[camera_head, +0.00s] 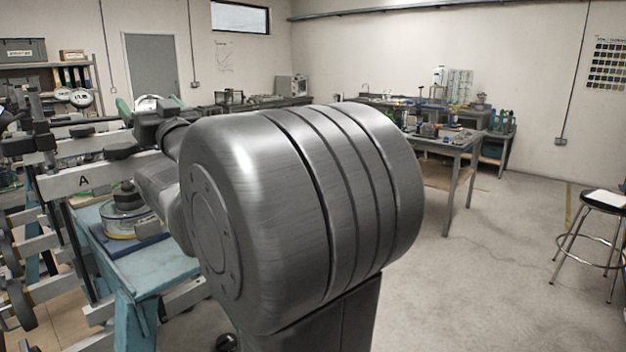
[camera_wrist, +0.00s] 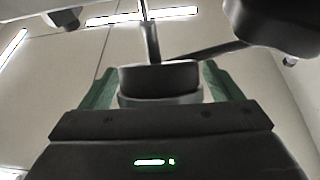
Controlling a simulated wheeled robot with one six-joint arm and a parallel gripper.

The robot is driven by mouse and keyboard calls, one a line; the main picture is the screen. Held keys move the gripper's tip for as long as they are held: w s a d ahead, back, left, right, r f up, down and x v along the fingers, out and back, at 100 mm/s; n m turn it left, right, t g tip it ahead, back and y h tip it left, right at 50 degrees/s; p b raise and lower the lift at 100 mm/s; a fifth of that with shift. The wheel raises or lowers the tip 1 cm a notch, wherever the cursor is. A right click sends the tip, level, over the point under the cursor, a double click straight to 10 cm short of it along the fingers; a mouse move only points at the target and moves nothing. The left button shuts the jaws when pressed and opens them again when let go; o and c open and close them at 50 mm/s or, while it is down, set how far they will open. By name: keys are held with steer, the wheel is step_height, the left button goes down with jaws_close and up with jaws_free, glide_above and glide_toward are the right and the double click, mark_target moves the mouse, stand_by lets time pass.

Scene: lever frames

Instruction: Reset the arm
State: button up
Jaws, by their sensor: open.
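My arm's large grey cylindrical joint fills the middle of the head view and hides much behind it. Farther along, the arm reaches left, among the lever frames. My gripper (camera_wrist: 158,72) shows in the wrist view with two green fingers spread apart, so it is open. A dark rounded block with a thin rod rising from it shows between the fingers; I cannot tell whether it touches them. In the head view, small green parts show past the arm at the left, and the gripper's end is mostly hidden there.
A pale beam marked A (camera_head: 84,181) belongs to a lever frame at the left, close to my arm. A blue stand (camera_head: 160,268) with a round gauge-like object (camera_head: 124,218) is below. A workbench (camera_head: 445,146) stands behind, a stool (camera_head: 604,200) at right.

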steer(key=b+v, duration=0.3)
steer(key=v, duration=0.9)
steer(key=shift+d+f, duration=0.1)
